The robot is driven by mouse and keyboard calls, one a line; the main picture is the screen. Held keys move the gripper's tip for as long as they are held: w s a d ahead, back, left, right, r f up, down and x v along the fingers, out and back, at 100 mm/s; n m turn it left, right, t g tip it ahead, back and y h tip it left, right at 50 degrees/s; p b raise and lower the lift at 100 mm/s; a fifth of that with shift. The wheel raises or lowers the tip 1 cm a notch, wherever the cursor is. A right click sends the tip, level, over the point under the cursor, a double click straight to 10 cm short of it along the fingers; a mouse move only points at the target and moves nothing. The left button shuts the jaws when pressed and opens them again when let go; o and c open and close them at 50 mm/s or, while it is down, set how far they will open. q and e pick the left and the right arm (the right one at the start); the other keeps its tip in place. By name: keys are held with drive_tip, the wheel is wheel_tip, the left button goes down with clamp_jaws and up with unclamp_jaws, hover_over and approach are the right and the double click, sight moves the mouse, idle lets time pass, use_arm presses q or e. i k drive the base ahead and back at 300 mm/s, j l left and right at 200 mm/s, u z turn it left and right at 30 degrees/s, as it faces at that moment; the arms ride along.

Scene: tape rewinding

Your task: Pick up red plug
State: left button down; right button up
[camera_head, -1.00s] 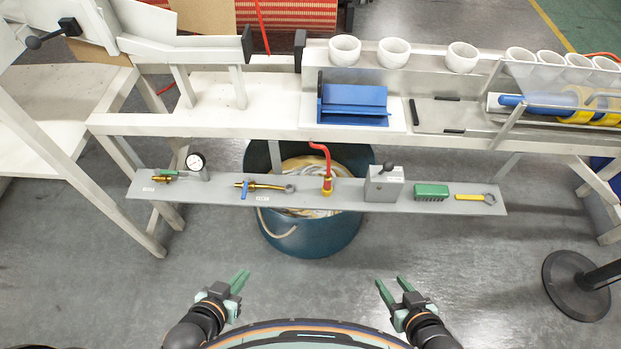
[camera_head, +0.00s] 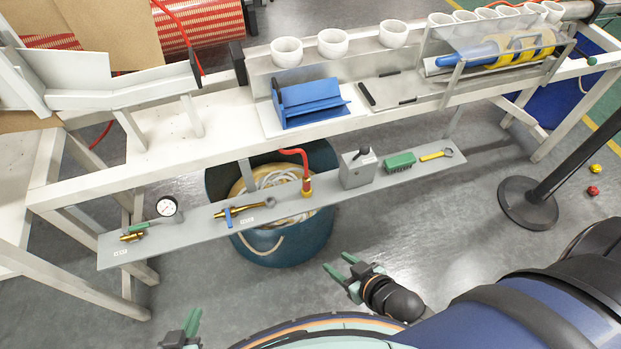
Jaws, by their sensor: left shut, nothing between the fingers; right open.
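A small round red piece (camera_head: 593,190) shows at the far right, beside a similar yellow one (camera_head: 596,168). I cannot tell for sure which red thing is the red plug. My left gripper (camera_head: 186,322) is shut and empty at the bottom, well in front of the shelf. My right gripper (camera_head: 343,267) is open and empty over the floor, in front of the blue bucket. Neither gripper touches anything.
The shelf (camera_head: 205,225) carries a gauge (camera_head: 167,206), a brass valve (camera_head: 240,211), a grey switch box (camera_head: 357,168), a green brush-like block (camera_head: 400,161) and a yellow wrench (camera_head: 436,155). A blue bucket (camera_head: 280,245) stands below it. A black post base (camera_head: 527,203) stands at right.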

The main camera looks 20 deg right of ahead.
sight(305, 180)
drive_tip(key=i+l+u, duration=0.1)
drive_tip(key=l+u, duration=0.35)
drive_tip(key=l, duration=0.35)
drive_tip(key=l+u, duration=0.45)
drive_tip(key=l, duration=0.35)
drive_tip(key=i+l+u, duration=0.15)
drive_tip(key=i+l, duration=0.1)
drive_tip(key=i, duration=0.05)
